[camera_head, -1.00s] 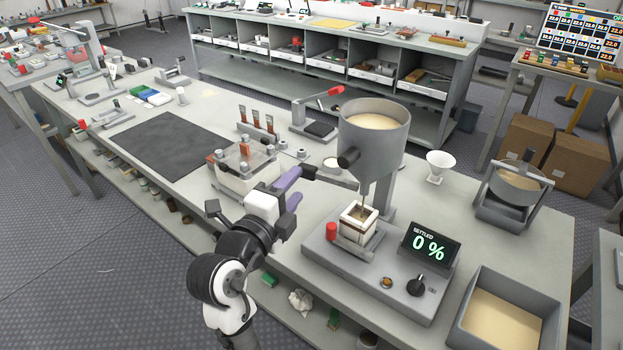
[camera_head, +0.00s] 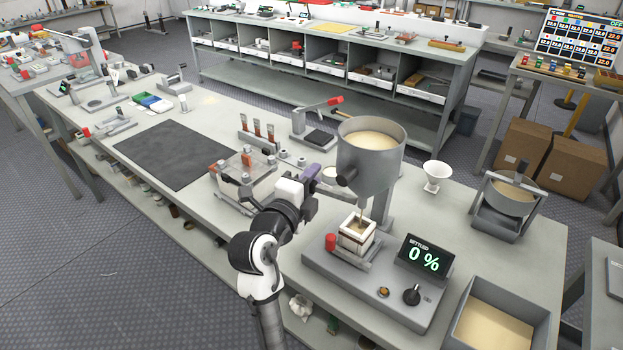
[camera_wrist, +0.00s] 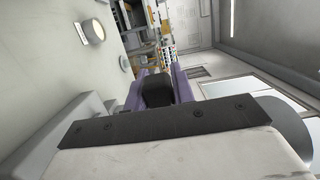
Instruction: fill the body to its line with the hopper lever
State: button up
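The hopper (camera_head: 371,158) is a grey drum of pale sand on a post. Its lever has a black knob (camera_head: 346,175) on the near left side. The body (camera_head: 356,237), a small pale square box with dark bands, stands upright below the spout in a holder on the grey base; its fill line cannot be made out. The display (camera_head: 425,256) reads "SETTLED 0 %". My gripper (camera_head: 322,182), with purple fingers, is just left of the knob. In the wrist view, the open fingers (camera_wrist: 158,80) straddle a dark block (camera_wrist: 157,92), apparently the knob; contact is unclear.
A clamped block fixture (camera_head: 243,178) stands close left of my gripper. A red knob (camera_head: 330,242) rises beside the body. A sand bin (camera_head: 497,322) is at the front right, and a white funnel cup (camera_head: 437,175) behind. The dark mat (camera_head: 175,150) is bare.

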grip_shut()
jog(key=h+b, duration=0.1)
jog(key=b, duration=0.1)
jog(key=w+d+m+g+h+b, duration=0.1)
jog(key=b, duration=0.1)
jog(key=m+h+b, duration=0.1)
jog(key=b, duration=0.1)
jog(key=shift+w+d+g, duration=0.15)
jog(key=shift+w+g, duration=0.2)
jog(key=shift+g, duration=0.05)
jog(key=o, duration=0.5)
grip_release()
